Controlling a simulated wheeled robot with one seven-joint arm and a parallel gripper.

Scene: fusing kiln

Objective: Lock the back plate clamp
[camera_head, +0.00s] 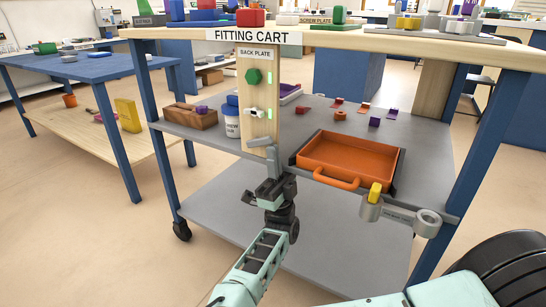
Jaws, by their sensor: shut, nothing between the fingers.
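The back plate (259,91) is an upright pale wooden board labelled BACK PLATE on the front of the fitting cart. It carries a green hexagonal piece (253,76), and a small whitish clamp-like fitting (254,112) sits below it. A grey lever-like part (261,142) shows at the board's lower end. Which of these is the clamp's handle, and whether it is locked, I cannot tell. My gripper (272,160) is shut and empty, just below and beside the grey part. I cannot tell whether they touch. The gripper hides the board's lowest end.
An orange tray (350,155) with a front handle sits right of my gripper. A grey bracket with a yellow block (375,193) projects at the shelf's front right. A wooden block (190,117) and a labelled white tub (232,123) stand left of the board.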

